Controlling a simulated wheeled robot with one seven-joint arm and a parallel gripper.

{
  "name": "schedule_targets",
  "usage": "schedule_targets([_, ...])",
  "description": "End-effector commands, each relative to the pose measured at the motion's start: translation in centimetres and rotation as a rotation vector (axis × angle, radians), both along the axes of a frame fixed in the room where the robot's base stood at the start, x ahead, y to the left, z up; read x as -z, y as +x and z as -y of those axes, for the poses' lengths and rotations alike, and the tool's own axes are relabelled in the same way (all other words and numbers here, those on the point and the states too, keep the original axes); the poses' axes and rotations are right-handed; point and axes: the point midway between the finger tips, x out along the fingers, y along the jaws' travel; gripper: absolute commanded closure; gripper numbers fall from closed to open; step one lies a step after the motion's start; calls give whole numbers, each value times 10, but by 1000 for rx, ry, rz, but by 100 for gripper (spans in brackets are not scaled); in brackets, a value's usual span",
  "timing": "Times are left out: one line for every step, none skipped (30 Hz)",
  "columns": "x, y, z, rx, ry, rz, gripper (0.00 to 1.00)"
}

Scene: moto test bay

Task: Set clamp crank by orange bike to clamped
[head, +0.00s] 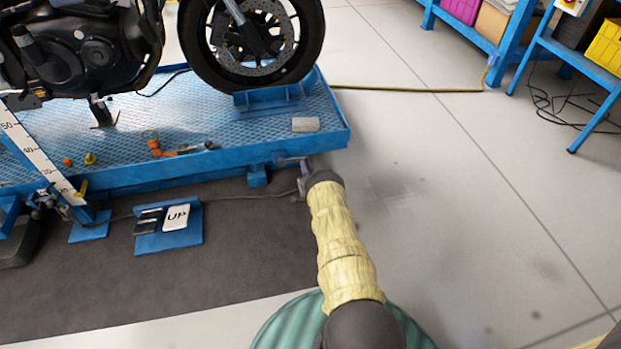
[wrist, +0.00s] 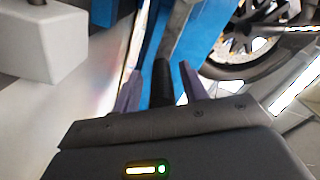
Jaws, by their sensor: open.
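The clamp crank (head: 287,160) sticks out from the front edge of the blue bike lift (head: 110,182), near its right corner, and is mostly hidden by my arm. In the wrist view, a grey crank bar (wrist: 177,32) runs up along the blue lift side, with a black grip (wrist: 162,88) at its near end. My gripper (head: 303,174) is at the crank. In the wrist view my gripper (wrist: 159,69) is open, its purple fingers on either side of the black grip. Contact cannot be told. The motorcycle (head: 85,50) stands on the lift; its visible parts are mostly black.
The front wheel sits in a blue chock (head: 268,98). Small orange parts (head: 155,148) lie on the deck. A pedal marked UP (head: 176,218) is on the floor at left. Blue shelving (head: 505,50) stands at far right.

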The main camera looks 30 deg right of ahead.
Motion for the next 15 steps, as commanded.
schedule_targets([-1, -2, 0, 1, 0, -1, 57])
schedule_targets([-2, -4, -1, 1, 0, -1, 57])
schedule_targets([-2, -8, -2, 1, 0, -2, 57])
schedule_targets([-2, -11, -2, 1, 1, -4, 57])
schedule_targets([-2, -14, -4, 1, 1, -4, 57])
schedule_targets([-3, -19, -5, 1, 1, -4, 57])
schedule_targets([-3, -24, -6, 2, 1, -5, 57])
schedule_targets([-4, -29, -7, 2, 2, -4, 57])
schedule_targets([-4, -35, -9, 2, 2, -4, 57])
schedule_targets([-4, -41, -11, 1, 2, -5, 57])
schedule_targets([-5, -46, -12, 1, 2, -5, 57])
schedule_targets([-4, -54, -15, 1, 3, -6, 57])
schedule_targets([-5, -59, -17, 1, 2, -5, 57])
schedule_targets([-4, -65, -18, 1, 3, -6, 57])
schedule_targets([-4, -73, -21, 0, 2, -6, 57])
